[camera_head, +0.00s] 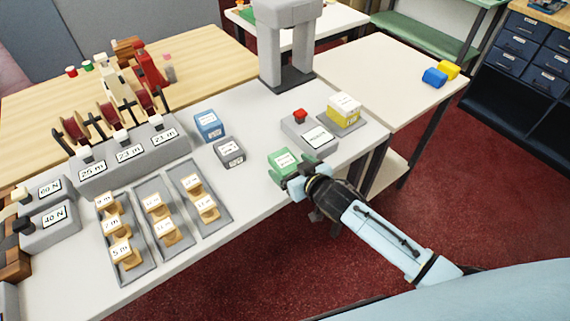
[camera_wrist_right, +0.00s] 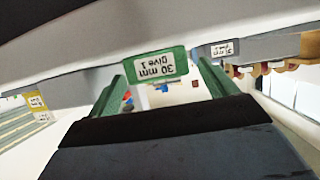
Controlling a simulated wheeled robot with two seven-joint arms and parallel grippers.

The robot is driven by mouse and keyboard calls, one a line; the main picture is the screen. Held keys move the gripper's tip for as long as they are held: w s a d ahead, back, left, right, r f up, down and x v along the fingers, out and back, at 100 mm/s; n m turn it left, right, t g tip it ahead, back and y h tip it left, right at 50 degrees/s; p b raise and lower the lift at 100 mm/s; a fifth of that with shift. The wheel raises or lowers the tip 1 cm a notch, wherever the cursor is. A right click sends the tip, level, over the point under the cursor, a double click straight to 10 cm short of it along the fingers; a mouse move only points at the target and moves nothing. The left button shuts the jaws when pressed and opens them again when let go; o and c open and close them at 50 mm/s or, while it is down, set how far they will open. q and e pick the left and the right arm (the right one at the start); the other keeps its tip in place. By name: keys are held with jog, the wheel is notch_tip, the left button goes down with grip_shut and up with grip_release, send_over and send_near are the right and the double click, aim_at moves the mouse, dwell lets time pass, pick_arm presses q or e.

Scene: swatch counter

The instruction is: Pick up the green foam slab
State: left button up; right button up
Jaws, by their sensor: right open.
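The green foam slab (camera_head: 283,160) sits near the front edge of the white counter, with a white label on it. In the right wrist view the slab (camera_wrist_right: 155,65) shows its label upside down, reading "30 mm Give 1". My right gripper (camera_head: 290,182) is at the slab's near side, close to it. In the wrist view its two green fingers (camera_wrist_right: 163,85) stand apart, with the slab just beyond and between the tips. I cannot tell whether they touch it. My left gripper is not in view.
A grey block (camera_head: 229,151) and a blue block (camera_head: 209,125) stand left of the slab. A grey box with a red button (camera_head: 300,115) and a yellow block (camera_head: 343,107) stand behind right. Trays of wooden pieces (camera_head: 163,222) lie left. Bare counter lies front-left of the slab.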

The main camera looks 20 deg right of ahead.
aim_at(285, 163)
jog(key=shift+x, duration=1.45)
jog(key=shift+s, duration=0.1)
jog(key=shift+c, duration=0.4)
jog(key=c, duration=1)
